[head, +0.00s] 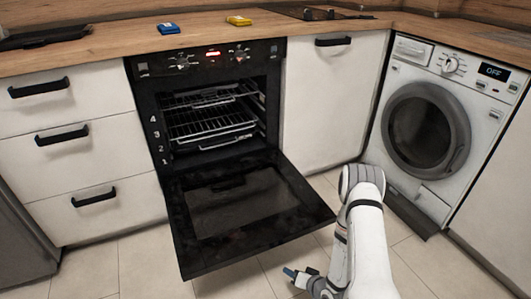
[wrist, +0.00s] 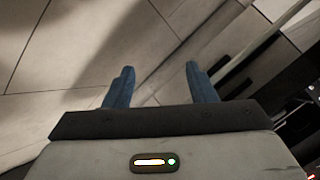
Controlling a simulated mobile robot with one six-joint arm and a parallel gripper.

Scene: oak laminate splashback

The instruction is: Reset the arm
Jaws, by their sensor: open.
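My gripper (head: 290,273) is low in front of the oven, near the floor, beside the lower right edge of the open oven door. In the wrist view its two blue fingers (wrist: 160,85) are apart with nothing between them. My white arm bends down to it from the right of the door. The oven door (head: 235,205) is folded down, and the oven's inside with wire racks (head: 210,123) shows. In the wrist view, tiled floor lies beyond the fingers and a dark part, which I cannot identify, is at the right edge.
White drawers (head: 75,150) are left of the oven, a white cabinet (head: 328,105) and a washing machine (head: 440,130) to the right. A blue item (head: 168,28) and a yellow item (head: 239,20) lie on the wooden worktop (head: 110,45). Tiled floor (head: 125,265) is clear at front left.

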